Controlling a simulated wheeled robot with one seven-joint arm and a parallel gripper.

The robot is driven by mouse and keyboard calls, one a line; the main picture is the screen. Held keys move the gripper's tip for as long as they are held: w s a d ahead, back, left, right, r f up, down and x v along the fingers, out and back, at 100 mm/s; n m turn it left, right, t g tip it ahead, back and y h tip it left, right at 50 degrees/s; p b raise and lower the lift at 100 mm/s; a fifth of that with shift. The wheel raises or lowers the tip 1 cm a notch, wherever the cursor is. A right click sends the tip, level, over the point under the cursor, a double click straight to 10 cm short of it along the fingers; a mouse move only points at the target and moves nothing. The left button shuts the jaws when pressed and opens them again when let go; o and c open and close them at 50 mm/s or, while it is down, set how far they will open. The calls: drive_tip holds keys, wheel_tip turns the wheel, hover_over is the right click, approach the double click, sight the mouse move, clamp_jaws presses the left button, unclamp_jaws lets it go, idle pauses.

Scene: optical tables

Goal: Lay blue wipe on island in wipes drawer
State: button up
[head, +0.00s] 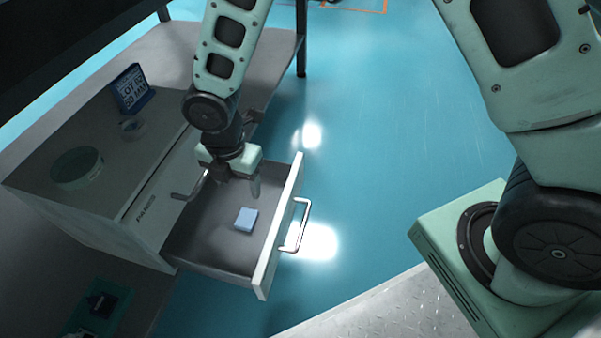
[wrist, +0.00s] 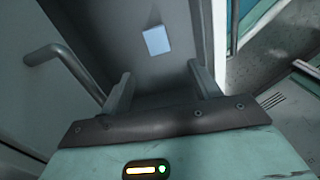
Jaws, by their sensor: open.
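The blue wipe (head: 246,219) lies flat on the floor of the pulled-out drawer (head: 209,225), toward its front right part. It also shows in the wrist view (wrist: 156,41), beyond my fingertips. My gripper (head: 240,182) is open and empty, above the back part of the drawer and apart from the wipe. In the wrist view its two fingers (wrist: 160,82) are spread with nothing between them. The drawer's front has a bar handle (head: 300,225). No island is identifiable in these frames.
The drawer cabinet (head: 134,222) carries a blue lettered box (head: 131,89), a small clear dish (head: 132,129) and a round greenish dish (head: 77,167) on top. A second bar handle (head: 190,188) is beside my gripper. Blue floor (head: 360,150) lies clear to the right.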

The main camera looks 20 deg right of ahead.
drive_tip(key=s+d+r+m, duration=0.5)
drive_tip(key=s+r+m, duration=0.3)
drive_tip(key=m, duration=0.2)
drive_tip(key=s+d+r+m, duration=0.4)
drive_tip(key=s+r+m, duration=0.5)
drive_tip(key=m, duration=0.1)
drive_tip(key=shift+s+d+y, duration=0.15)
drive_tip(key=shift+d+y, duration=0.15)
drive_tip(key=shift+d, duration=0.1)
drive_tip(key=shift+r, duration=0.2)
wheel_tip(320, 180, up, 39)
drive_tip(key=p, duration=3.9)
drive_tip(key=shift+r, duration=0.15)
